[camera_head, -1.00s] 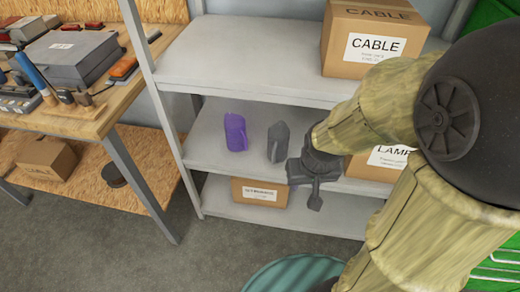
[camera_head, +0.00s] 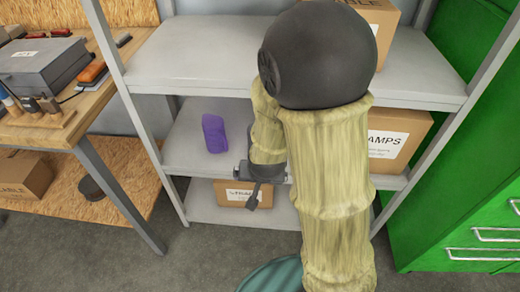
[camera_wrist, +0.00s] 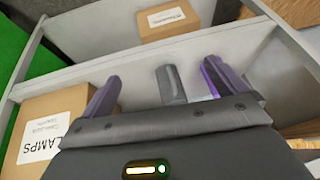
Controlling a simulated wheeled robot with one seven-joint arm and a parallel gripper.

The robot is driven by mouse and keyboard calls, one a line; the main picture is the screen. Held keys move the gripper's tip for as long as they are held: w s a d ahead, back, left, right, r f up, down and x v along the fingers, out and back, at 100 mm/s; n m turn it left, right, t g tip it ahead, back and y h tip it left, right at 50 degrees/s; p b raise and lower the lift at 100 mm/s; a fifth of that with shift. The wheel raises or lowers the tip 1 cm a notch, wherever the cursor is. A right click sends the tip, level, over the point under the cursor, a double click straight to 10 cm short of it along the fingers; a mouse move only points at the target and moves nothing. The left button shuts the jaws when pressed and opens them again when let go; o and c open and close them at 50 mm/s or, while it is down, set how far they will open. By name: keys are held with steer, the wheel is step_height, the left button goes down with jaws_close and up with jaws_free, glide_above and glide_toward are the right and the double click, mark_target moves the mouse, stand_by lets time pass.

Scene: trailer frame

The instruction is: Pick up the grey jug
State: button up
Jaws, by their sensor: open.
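The grey jug (camera_wrist: 172,84) stands on the middle shelf in the wrist view, between the two fingers of my gripper (camera_wrist: 160,74) in the picture and beyond their tips. The fingers are wide apart and hold nothing. In the head view my arm hides the grey jug, and my gripper (camera_head: 258,184) is low at the front of the middle shelf. A purple jug (camera_head: 214,134) stands on that shelf to the left. In the wrist view the purple jug (camera_wrist: 211,82) shows beside the right finger, which partly covers it.
A cardboard LAMPS box (camera_head: 394,140) fills the shelf's right part and shows close to the left finger in the wrist view (camera_wrist: 36,112). The upper shelf (camera_head: 205,60) lies above. A box (camera_head: 236,190) sits on the lower shelf. A green cabinet (camera_head: 460,190) stands right, a workbench (camera_head: 65,125) left.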

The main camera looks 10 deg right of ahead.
steer(key=w+f+m+t+h+b, duration=0.2)
steer(key=w+f+t+h+b, duration=0.3)
steer(key=f, duration=0.5)
steer(key=w+d+r+t+b, duration=0.1)
steer(key=w+t, duration=0.2)
steer(key=w, duration=0.3)
steer(key=w+d+r+t+h+b, duration=0.1)
steer(key=w+t+b, duration=0.1)
steer(key=w, duration=0.4)
steer(key=shift+r+n+t+h, duration=0.3)
steer(key=shift+r+n+t, duration=0.1)
steer(key=shift+t, duration=0.3)
steer(key=shift+w+b, duration=0.2)
steer(key=shift+b, duration=0.1)
